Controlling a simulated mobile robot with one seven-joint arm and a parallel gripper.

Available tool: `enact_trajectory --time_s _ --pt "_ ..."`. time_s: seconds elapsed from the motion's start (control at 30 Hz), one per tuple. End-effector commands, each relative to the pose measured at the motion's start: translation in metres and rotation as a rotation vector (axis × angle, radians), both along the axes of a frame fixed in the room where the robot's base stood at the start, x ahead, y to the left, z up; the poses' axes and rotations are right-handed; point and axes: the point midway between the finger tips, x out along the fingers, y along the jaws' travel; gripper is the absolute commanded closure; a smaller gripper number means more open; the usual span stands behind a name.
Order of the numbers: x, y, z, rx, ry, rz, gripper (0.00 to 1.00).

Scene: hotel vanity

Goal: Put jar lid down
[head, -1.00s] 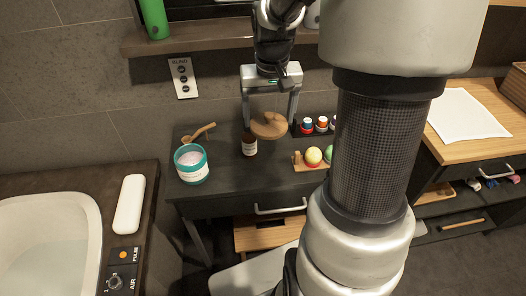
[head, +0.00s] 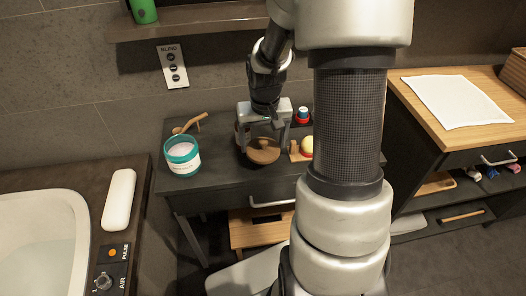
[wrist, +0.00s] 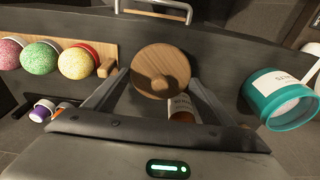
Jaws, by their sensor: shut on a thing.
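The jar lid (head: 263,155) is a round wooden disc with a knob, low over the dark vanity table (head: 215,184). It also shows in the wrist view (wrist: 150,62). My gripper (head: 262,146) points down with its fingers on either side of the lid, shut on it. I cannot tell whether the lid touches the tabletop. The open teal jar (head: 183,160) with pale contents stands upright to the left, apart from the lid; it is at the right in the wrist view (wrist: 262,92).
A brown labelled bottle (wrist: 182,112) stands close by the lid. A wooden scoop (head: 187,126) lies behind the jar. Coloured balls (wrist: 78,62) sit on a wooden tray to the lid's right in the head view, near small capped bottles (head: 302,117).

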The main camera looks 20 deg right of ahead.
Motion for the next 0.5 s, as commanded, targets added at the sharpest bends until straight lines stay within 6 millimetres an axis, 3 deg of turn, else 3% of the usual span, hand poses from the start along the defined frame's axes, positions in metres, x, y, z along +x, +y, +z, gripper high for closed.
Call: enact_trajectory --time_s 0.2,0.5 --pt "-0.001 0.001 -0.036 0.002 0.004 0.001 0.45" --pt "0.0 0.0 -0.037 0.0 0.001 0.0 0.45"
